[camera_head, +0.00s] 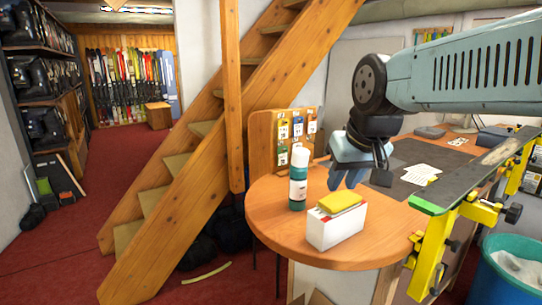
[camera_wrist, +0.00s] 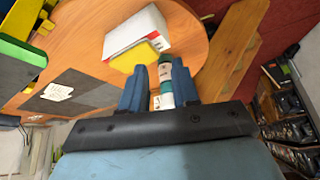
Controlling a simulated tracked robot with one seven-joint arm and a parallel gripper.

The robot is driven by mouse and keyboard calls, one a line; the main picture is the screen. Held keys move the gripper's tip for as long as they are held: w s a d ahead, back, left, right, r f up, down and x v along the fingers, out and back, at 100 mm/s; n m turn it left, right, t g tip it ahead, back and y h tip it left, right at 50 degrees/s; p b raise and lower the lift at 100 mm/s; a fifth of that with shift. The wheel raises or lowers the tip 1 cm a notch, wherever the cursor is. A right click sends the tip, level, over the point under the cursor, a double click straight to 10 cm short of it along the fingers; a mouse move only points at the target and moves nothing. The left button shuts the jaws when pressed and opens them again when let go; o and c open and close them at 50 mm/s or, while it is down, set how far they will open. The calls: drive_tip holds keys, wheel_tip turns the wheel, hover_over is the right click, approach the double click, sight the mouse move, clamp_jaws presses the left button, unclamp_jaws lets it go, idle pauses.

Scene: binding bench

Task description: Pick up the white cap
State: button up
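The white cap (camera_head: 300,157) tops an upright teal-and-white bottle (camera_head: 298,187) near the left edge of the round wooden table (camera_head: 375,255). My gripper (camera_head: 345,180) is to the right of the bottle, above the table, apart from the cap. In the wrist view my gripper's (camera_wrist: 162,72) two blue fingers are spread with nothing held. The bottle (camera_wrist: 166,75) shows between them in that view, and what looks like the cap (camera_wrist: 163,102) is at its lower end, partly hidden.
A white and red box (camera_head: 335,228) with a yellow sponge-like block (camera_head: 340,201) on it stands just in front of my gripper. A wooden card rack (camera_head: 285,140) is behind the bottle. A green-edged bar with yellow clamps (camera_head: 452,205) lines the right. Wooden stairs rise to the left.

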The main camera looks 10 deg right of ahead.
sight(302, 150)
drive_tip(key=o, duration=0.6)
drive_tip(key=w+r, duration=0.1)
drive_tip(key=w, duration=0.2)
drive_tip(key=w+r, duration=0.2)
drive_tip(key=w, duration=0.2)
drive_tip(key=w+r, duration=0.2)
drive_tip(key=w, duration=0.1)
drive_tip(key=shift+w+d, duration=0.35)
drive_tip(key=shift+w, duration=0.05)
drive_tip(key=o, duration=0.4)
drive_tip(key=shift+n+g+y, duration=0.4)
drive_tip(key=shift+g, duration=0.1)
drive_tip(key=w, duration=0.4)
drive_tip(key=w+r, duration=0.1)
drive_tip(key=w, duration=0.3)
drive_tip(key=w+d+r, duration=0.1)
drive_tip(key=w, duration=0.3)
drive_tip(key=shift+w+r, duration=0.1)
drive_tip(key=x, duration=1.4)
drive_tip(key=shift+w+r, duration=0.15)
drive_tip(key=shift+w, duration=0.15)
